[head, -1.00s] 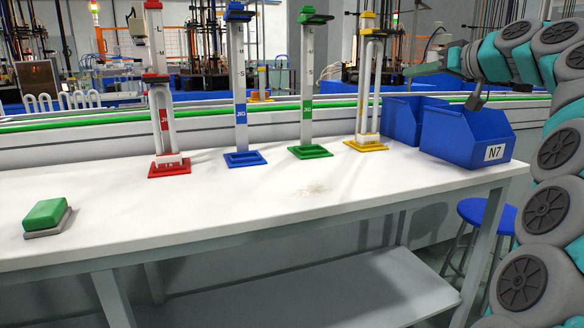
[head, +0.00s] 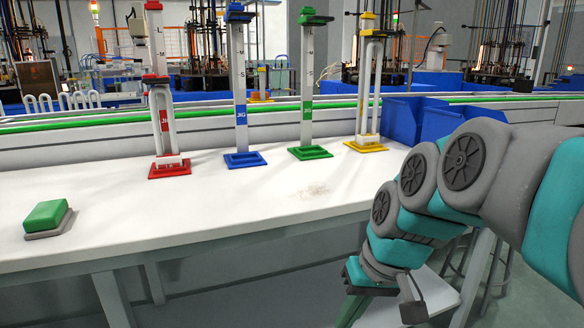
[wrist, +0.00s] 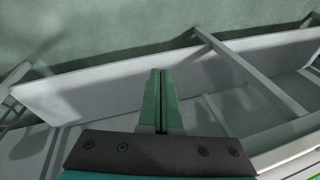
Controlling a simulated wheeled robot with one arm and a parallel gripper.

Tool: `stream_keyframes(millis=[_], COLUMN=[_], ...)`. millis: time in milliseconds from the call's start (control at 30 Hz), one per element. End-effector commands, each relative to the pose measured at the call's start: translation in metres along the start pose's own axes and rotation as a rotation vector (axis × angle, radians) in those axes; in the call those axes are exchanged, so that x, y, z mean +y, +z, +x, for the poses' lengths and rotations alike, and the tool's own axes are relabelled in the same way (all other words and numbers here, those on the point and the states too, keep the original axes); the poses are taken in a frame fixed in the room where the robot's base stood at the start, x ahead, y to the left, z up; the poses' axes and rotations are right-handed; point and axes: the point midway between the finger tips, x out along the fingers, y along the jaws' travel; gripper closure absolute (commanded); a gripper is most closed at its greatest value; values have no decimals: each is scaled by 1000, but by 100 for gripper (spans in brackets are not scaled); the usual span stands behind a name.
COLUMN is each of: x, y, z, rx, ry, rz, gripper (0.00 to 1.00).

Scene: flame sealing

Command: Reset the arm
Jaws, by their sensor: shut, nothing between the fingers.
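My arm folds down at the right of the head view. My gripper (wrist: 161,73) shows in the wrist view with its two green fingers together and nothing between them. In the head view the gripper (head: 352,312) points down in front of the table's front edge, partly cut by the bottom of the picture. The wrist view looks down on the grey lower shelf (wrist: 60,92) of the table and the green floor (wrist: 90,25).
The white table (head: 240,205) carries a red stand (head: 168,170), a blue stand (head: 244,159), a green stand (head: 310,152) and a yellow stand (head: 366,146). A green block on a grey base (head: 45,215) lies at left. Blue bins (head: 400,120) stand at right, partly hidden by my arm.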

Motion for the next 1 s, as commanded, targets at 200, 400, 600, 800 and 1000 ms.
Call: stream_keyframes(millis=[200, 400, 600, 800, 1000], x=[30, 52, 58, 57, 57], y=[121, 189, 205, 204, 204], z=[46, 64, 67, 67, 67], rx=[-195, -295, -318, -317, -317], ry=[147, 233, 255, 254, 254], rz=[91, 150, 166, 165, 165], gripper=[100, 100, 100, 100, 100])
